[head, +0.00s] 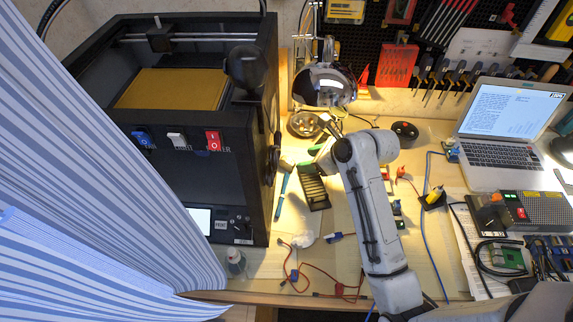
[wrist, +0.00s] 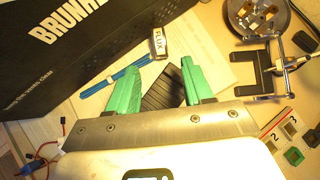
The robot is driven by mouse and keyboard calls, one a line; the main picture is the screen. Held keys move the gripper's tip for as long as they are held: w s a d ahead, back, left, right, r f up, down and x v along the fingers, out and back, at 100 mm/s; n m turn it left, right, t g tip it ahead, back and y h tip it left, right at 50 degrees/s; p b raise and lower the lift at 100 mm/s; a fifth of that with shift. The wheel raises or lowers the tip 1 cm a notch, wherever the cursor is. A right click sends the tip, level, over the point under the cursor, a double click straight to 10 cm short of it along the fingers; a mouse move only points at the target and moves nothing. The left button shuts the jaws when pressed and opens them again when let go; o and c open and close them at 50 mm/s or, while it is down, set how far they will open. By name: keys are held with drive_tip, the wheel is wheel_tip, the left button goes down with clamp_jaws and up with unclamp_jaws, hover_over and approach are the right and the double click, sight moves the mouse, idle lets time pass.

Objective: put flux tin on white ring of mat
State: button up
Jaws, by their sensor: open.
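The flux tin (wrist: 158,43) is a small tin with a white label reading FLUX, lying beside the black machine in the wrist view. My gripper (wrist: 160,66) has two green fingers spread wide, with nothing held between them. The tin is just beyond the fingertips, roughly in line with the gap. In the head view the arm hides most of my gripper; a bit of green (head: 316,150) shows, and I cannot surely make out the tin there. A card with numbers 2 and 3 (wrist: 281,134) shows at the wrist view's right. I cannot make out the mat's white ring.
A black ribbed holder (wrist: 163,88) is beneath the fingers. The black machine (head: 196,185) walls off the left. A round metal dish (wrist: 262,12) and clamp stand (wrist: 265,75) are at right; a laptop (head: 502,120) is farther right.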

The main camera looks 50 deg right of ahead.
sight(291, 162)
drive_tip(key=x, duration=0.7)
drive_tip(key=shift+w+f, duration=0.1)
drive_tip(key=shift+w, duration=0.1)
clamp_jaws()
